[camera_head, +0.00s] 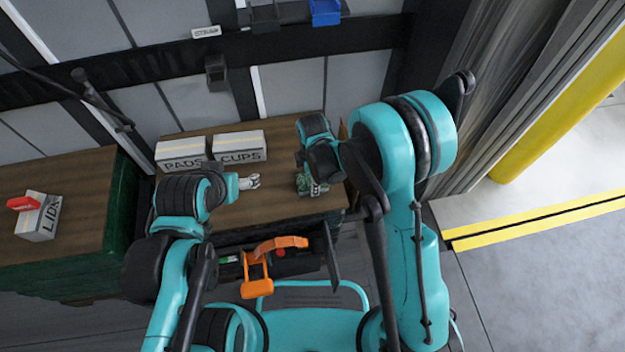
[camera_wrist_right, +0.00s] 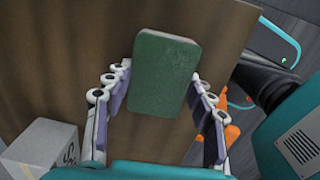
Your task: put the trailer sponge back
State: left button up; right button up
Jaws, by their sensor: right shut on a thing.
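The trailer sponge appears to be the flat green block (camera_wrist_right: 166,74) in the right wrist view. My right gripper (camera_wrist_right: 160,95) is shut on it, with finger pads along its two long sides. The wooden worktop (camera_wrist_right: 60,60) is behind the block. In the head view my right gripper (camera_head: 312,186) is over the right part of the worktop (camera_head: 235,210); the block is mostly hidden there and its height is unclear. My left gripper (camera_head: 250,182) is over the middle of the worktop, with nothing visible in it; its opening is too small to judge.
PADS (camera_head: 182,153) and CUPS (camera_head: 239,147) boxes stand at the worktop's back. A LIDS box (camera_head: 38,220) with a red item stands left. A blue bin (camera_head: 325,12) is above.

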jog(key=o, duration=0.7)
jog(key=shift+f, duration=0.15)
jog(key=o, duration=0.4)
